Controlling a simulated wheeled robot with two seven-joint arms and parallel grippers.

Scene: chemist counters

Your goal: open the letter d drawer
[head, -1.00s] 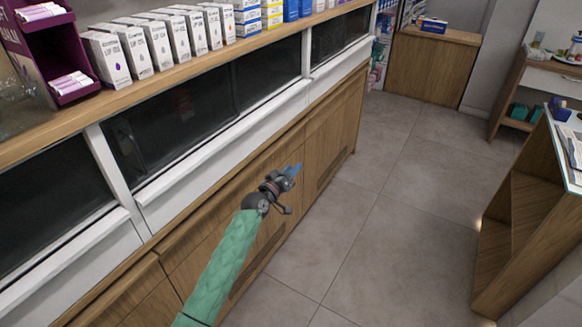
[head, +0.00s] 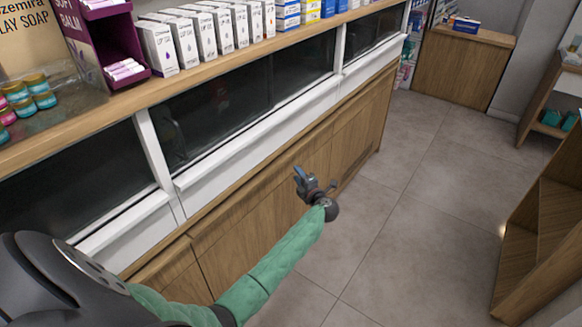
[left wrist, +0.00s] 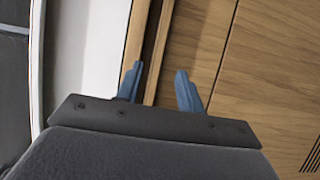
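The wooden counter front (head: 262,215) runs diagonally through the head view, below a white band (head: 240,143). Seams divide it into several panels. I see no letter on any front, so I cannot tell which one is the letter d drawer. My left gripper (head: 298,171) is in front of the upper part of the wooden front. In the left wrist view its two blue fingers (left wrist: 157,84) are spread apart, with a narrow wooden edge and a dark groove (left wrist: 152,50) behind and between them. I cannot tell whether they touch. My right gripper is out of view.
Boxes (head: 205,28) and a purple stand (head: 122,68) are on the countertop. Dark glass panels (head: 250,82) lie below it. A wooden shelf unit (head: 540,235) stands at right. The tiled floor (head: 420,190) between is clear.

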